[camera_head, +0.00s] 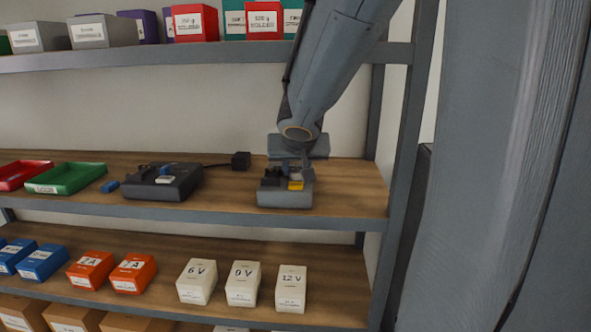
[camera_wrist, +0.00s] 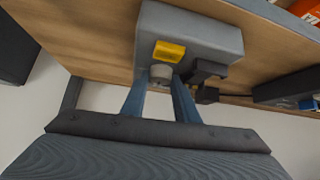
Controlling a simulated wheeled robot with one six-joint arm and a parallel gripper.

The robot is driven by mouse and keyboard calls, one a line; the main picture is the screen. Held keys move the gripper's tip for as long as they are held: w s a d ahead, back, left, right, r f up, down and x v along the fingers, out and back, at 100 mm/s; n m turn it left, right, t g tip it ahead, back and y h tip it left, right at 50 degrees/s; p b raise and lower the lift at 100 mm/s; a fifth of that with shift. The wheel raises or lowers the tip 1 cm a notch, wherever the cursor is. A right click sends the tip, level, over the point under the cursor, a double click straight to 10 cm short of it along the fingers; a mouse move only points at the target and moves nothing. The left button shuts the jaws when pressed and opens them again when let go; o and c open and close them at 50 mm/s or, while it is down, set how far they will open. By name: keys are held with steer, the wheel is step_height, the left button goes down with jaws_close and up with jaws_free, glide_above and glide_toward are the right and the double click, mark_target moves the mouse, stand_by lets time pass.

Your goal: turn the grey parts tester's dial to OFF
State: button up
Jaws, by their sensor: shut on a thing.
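The grey parts tester (camera_head: 285,199) stands on the wooden middle shelf near its right end. It also shows at the top of the wrist view (camera_wrist: 205,25), with a yellow part (camera_wrist: 170,51) on its top. Its round grey dial (camera_wrist: 161,72) is between my two fingertips, next to the yellow part.
Dark blocks (camera_wrist: 207,72) sit beside the dial. An upper shelf (camera_head: 130,59) and a right post (camera_head: 402,170) border the space.

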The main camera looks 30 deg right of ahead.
stand_by(0.4)
steer(key=o, duration=1.1)
steer(key=shift+c, duration=0.2)
steer(key=shift+a, duration=0.1)
steer(key=shift+w+a+m+g+h+p, duration=0.15)
steer(key=shift+m+g+h+p, duration=0.25)
steer(key=shift+m+h+p, duration=0.5)
steer(key=m+g+p, duration=0.1)
steer(key=m+p, duration=0.1)
steer(key=shift+r+m+h, duration=0.15)
steer(key=shift+m+h, duration=0.15)
steer(key=shift+h, duration=0.1)
steer(key=m+g+h+p, duration=0.1)
steer(key=m+p, duration=0.1)
steer(key=p, duration=0.3)
steer(key=m+g+h+p, duration=0.1)
steer(key=m+g+p, duration=0.1)
steer(key=p, duration=0.3)
steer(key=shift+w+a+m, duration=0.1)
steer(key=shift+w+m, duration=0.1)
steer(key=shift+m, duration=0.1)
steer(key=m+g+p, duration=0.1)
steer(key=p, duration=0.1)
steer(key=m+g+p, duration=0.1)
steer(key=p, duration=0.2)
steer(key=m+g+p, duration=0.1)
steer(key=p, duration=0.1)
steer(key=shift+w+m+p, duration=0.25)
steer(key=shift+m+p, duration=0.05)
steer(key=shift+m, duration=0.1)
